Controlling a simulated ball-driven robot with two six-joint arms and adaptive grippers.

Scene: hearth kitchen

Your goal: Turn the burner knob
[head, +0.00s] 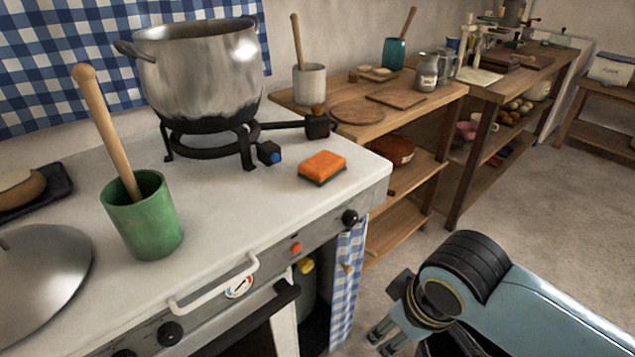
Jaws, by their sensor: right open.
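A black burner knob with a blue face (269,153) sticks out from the front of the black ring burner (206,149) on the white stove top. A large steel pot (200,75) stands on the burner. More black knobs sit on the stove's front panel, one at its right end (350,217) and one lower left (170,333). My right gripper (384,338) is open and empty at the lower right, in front of the stove and apart from every knob. My left gripper is out of view.
An orange sponge (322,166) lies right of the burner knob. A green pot with a wooden handle (143,214) stands left of it. A white rail (214,287) juts from the stove front. Wooden shelves (420,118) stand behind right. The floor at right is clear.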

